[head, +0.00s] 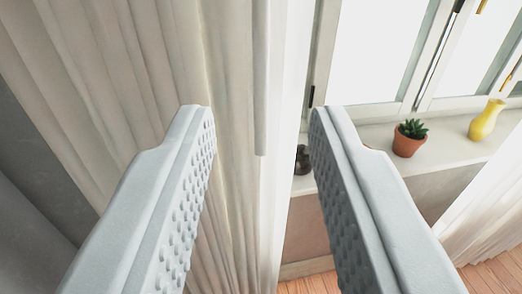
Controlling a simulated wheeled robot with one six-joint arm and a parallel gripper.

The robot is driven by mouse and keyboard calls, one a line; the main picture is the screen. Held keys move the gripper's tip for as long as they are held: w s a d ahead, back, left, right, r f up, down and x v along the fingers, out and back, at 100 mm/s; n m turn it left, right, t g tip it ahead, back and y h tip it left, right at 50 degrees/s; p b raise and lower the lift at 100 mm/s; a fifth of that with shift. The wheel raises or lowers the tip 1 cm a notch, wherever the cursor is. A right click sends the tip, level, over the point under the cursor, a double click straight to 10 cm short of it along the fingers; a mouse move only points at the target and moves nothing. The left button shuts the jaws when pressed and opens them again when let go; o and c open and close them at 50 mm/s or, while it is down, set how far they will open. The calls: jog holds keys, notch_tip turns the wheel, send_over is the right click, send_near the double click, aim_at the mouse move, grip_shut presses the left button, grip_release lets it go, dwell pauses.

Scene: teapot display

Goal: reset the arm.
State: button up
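My gripper (260,112) is open, with its two pale grey fingers wide apart. Nothing is between the fingers, only the curtain and part of the window sill in the background. The textured pads on the inner faces of the fingers show clearly. The view is tilted, and no teapot can be made out.
A white curtain (235,65) hangs on the left and centre. A window sill (452,135) holds a potted succulent (408,142), a yellow vase (486,121) and a small dark object (302,160) partly behind the right finger. Wooden floor (495,272) shows at the lower right.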

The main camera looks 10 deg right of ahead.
dwell(0.3)
jog(key=s+d+r+t+y, duration=0.15)
jog(key=d+r, duration=0.25)
jog(key=d, duration=0.5)
jog(key=s+d+r+t, duration=0.1)
jog(key=d+r+t, duration=0.1)
jog(key=d+r, duration=0.5)
jog(key=s+d+n+y, duration=0.1)
jog(key=s+d+y, duration=0.1)
jog(key=s+d, duration=0.35)
jog(key=s+d+n+y, duration=0.1)
jog(key=s+d+y, duration=0.15)
jog(key=d, duration=0.65)
jog(key=s+d+f+g+h, duration=0.1)
jog(key=s+d+f+g, duration=0.1)
jog(key=s+d+f, duration=0.7)
jog(key=s+d+f+g+h, duration=0.1)
jog(key=s+d+f, duration=0.9)
jog(key=s+f, duration=0.4)
jog(key=shift+s+g+h, duration=0.3)
jog(key=shift+s+g, duration=0.05)
jog(key=shift+s, duration=0.2)
